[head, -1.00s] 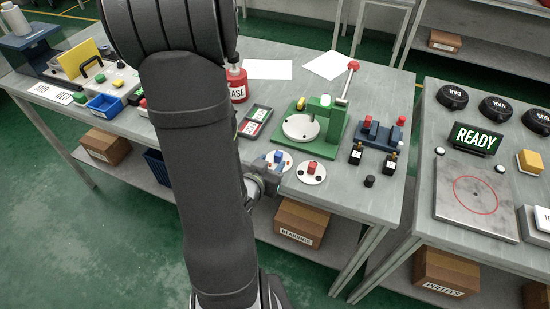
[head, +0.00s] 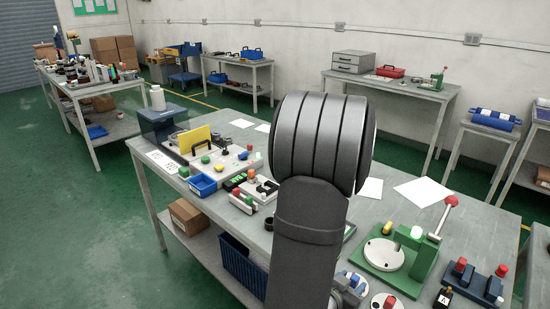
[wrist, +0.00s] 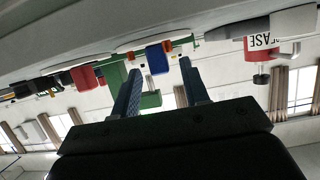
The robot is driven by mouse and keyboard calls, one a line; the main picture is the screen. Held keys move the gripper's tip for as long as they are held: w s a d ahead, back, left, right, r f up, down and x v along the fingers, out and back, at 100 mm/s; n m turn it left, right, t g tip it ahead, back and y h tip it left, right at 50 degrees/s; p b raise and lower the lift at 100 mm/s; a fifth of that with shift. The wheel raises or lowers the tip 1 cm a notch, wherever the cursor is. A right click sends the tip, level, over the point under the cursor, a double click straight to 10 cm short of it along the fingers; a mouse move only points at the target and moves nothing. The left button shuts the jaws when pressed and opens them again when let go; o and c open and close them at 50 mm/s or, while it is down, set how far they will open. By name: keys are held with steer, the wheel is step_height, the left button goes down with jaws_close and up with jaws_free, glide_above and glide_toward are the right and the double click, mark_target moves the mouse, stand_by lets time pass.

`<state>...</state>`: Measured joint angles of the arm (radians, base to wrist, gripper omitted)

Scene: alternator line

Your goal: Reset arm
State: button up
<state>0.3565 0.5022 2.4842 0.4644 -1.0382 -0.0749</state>
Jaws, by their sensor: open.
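My gripper (wrist: 160,68) shows in the wrist view with its two fingers apart and nothing between them. The wrist view is upside down and looks low along the bench top. A green press (head: 395,255) with a red-tipped lever stands right of my arm.
The grey bench (head: 440,222) carries a blue bin (head: 203,185), a yellow plate (head: 195,139) and white sheets (head: 423,191). A blue stand with red knobs (head: 473,281) sits near the right edge. Other tables stand along the back wall, with green floor between.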

mark_target(353, 281)
steer(key=x, duration=0.3)
steer(key=shift+f, duration=0.1)
steer(key=shift+r, duration=1.25)
steer(key=shift+f, duration=0.15)
